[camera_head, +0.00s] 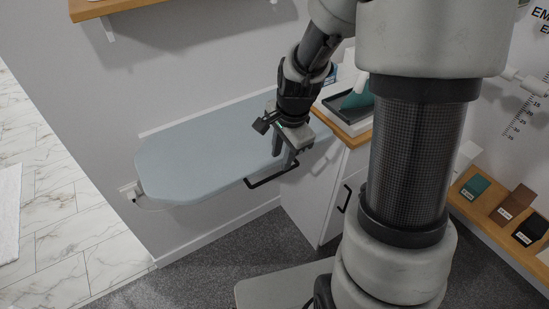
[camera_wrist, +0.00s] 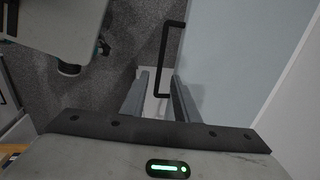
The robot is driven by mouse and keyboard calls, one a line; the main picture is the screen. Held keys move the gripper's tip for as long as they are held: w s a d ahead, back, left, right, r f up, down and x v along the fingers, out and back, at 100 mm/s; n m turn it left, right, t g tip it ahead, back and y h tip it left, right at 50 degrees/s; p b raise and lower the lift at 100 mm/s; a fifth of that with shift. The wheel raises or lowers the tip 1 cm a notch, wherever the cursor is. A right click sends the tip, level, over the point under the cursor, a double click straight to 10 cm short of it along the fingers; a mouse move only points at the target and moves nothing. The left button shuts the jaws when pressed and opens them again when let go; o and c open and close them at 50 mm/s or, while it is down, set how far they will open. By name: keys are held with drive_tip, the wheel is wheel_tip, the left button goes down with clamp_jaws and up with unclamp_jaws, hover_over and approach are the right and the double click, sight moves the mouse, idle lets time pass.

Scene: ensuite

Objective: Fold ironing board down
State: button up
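The ironing board (camera_head: 205,150) is light blue and stands out level from the wall. Its surface also fills the right of the wrist view (camera_wrist: 235,50). A black bar handle (camera_head: 268,177) sits along its front edge and also shows in the wrist view (camera_wrist: 162,58). My gripper (camera_head: 284,150) is at the board's right part, by the handle's right end, fingers pointing down. In the wrist view, the fingers (camera_wrist: 160,80) are apart, with the near end of the handle showing in the gap between them. I cannot tell whether either finger touches the handle or board.
A white cabinet (camera_head: 322,195) with a wooden top stands right of the board, holding a dark tray (camera_head: 350,107). A wooden shelf (camera_head: 120,5) is on the wall above. Another shelf with small boxes (camera_head: 475,187) is at right. Grey carpet (camera_head: 215,262) below the board is clear.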

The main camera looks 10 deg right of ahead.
sight(278, 173)
drive_tip(key=f, duration=0.2)
drive_tip(key=w+f, duration=0.1)
drive_tip(key=f, duration=0.4)
drive_tip(key=shift+w+a+b, duration=0.15)
drive_tip(key=shift+a+b, duration=0.05)
drive_tip(key=shift+b, duration=0.1)
clamp_jaws()
